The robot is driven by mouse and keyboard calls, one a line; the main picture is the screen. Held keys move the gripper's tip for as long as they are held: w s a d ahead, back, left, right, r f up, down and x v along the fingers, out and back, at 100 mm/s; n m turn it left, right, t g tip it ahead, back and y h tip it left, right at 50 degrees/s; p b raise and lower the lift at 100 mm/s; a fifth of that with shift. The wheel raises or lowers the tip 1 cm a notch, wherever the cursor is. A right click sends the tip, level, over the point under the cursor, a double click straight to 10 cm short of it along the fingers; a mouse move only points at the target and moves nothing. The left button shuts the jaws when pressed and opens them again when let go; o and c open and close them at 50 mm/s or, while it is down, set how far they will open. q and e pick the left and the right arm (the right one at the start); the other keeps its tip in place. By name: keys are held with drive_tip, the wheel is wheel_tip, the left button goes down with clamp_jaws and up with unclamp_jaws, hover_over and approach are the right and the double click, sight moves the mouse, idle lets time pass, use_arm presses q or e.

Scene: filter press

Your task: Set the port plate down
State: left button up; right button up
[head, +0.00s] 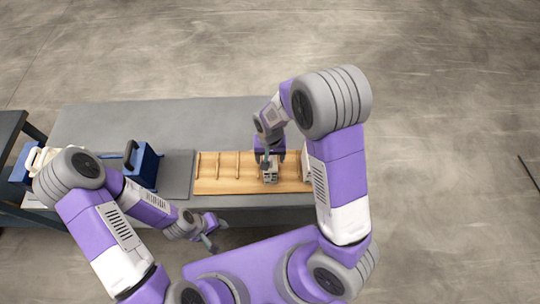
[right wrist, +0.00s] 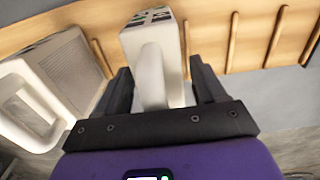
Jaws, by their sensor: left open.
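A white plate with dark openings along one edge, seemingly the port plate (head: 270,176), is at the wooden slotted rack (head: 238,184) in the head view. In the right wrist view the plate's white handle (right wrist: 152,75) stands between the two dark fingers of my right gripper (right wrist: 162,88). I cannot tell whether the fingers press on it, or whether the plate rests in the rack or hangs just above it. In the head view my right gripper (head: 269,157) is over the rack's right half. My left gripper (head: 210,238) is open and empty in front of the table.
Another white plate (right wrist: 32,105) with a looped handle and a ribbed grey face stands beside the held one in the right wrist view. The grey table (head: 165,115) is clear behind the rack.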

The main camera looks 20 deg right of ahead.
drive_tip(key=shift+o, duration=0.5)
